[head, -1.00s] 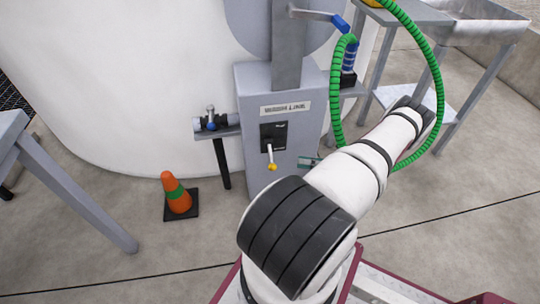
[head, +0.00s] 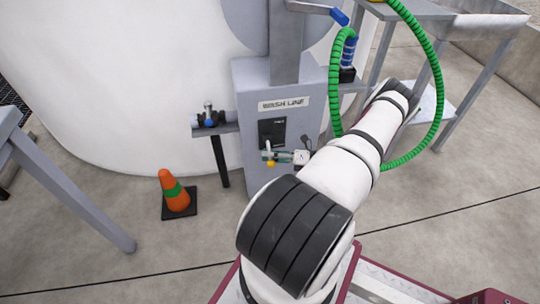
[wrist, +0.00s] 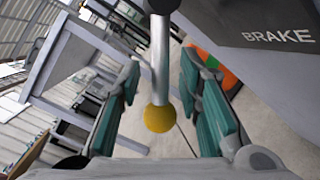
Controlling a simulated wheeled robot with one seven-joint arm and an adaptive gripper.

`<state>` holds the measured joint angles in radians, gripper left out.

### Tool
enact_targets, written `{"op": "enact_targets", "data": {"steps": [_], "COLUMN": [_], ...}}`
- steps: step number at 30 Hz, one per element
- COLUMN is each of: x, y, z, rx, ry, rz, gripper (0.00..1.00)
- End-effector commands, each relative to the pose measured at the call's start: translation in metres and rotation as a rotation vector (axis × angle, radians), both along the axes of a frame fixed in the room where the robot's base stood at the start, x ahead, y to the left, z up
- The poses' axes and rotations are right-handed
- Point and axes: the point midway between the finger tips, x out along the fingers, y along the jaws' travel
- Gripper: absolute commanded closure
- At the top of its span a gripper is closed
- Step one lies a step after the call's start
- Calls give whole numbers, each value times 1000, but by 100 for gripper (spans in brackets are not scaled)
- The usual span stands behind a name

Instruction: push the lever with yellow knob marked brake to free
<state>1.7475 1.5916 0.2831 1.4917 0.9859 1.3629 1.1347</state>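The lever with the yellow knob (head: 271,164) hangs from a dark slotted plate (head: 272,132) on the grey post's front. In the wrist view its metal rod (wrist: 160,62) runs down to the yellow knob (wrist: 158,118). The plate (wrist: 278,37) reads BRAKE there; no FREE mark is visible. My gripper (wrist: 160,72) is open, its teal-padded fingers on either side of the rod and knob, with visible gaps on both sides. In the head view my gripper (head: 279,156) is at the lever's lower end, partly covering it.
A WASH LINE sign (head: 284,103) is above the plate. A pipe valve (head: 210,119) sticks out left of the post. A green hose (head: 441,90) loops around my arm at right. An orange cone (head: 174,191) stands on the floor, and a grey table (head: 70,190) is at left.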

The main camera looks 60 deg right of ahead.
Motion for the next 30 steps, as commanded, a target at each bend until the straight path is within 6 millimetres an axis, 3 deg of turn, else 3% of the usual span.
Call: {"op": "enact_targets", "data": {"steps": [2,3,7,20,30], "x": [0,0,0,-1,-4], "y": [0,0,0,1,5], "z": [0,0,0,2,15], "rx": [0,0,0,24,185], "ry": [0,0,0,23,164], "rz": [0,0,0,0,1], "gripper": [68,72,100,100,100]}}
